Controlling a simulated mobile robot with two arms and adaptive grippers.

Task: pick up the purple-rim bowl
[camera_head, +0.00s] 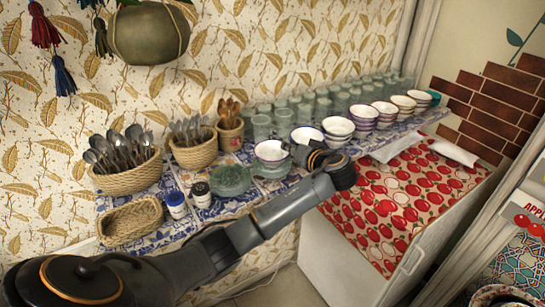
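Bowls stand in a row along the tiled shelf. A white bowl with a dark, purplish rim (307,134) stands just behind my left gripper (303,153), which hides its lower part. Stacked bowls with purple bands (338,129) stand just right of it, and a similar stack (363,117) follows. A white bowl with a reddish rim (270,152) stands to the left of the gripper. My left arm reaches in from the lower left. The gripper's fingers are small and dark here, so I cannot tell their opening or any contact. My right gripper is out of view.
Several glasses (262,127) stand behind the bowls. Baskets with spoons (128,176), an empty basket (130,220), two small jars (176,204) and green glass dishes (230,180) are at the left. A cabinet with an apple-print top (400,205) is at the right.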

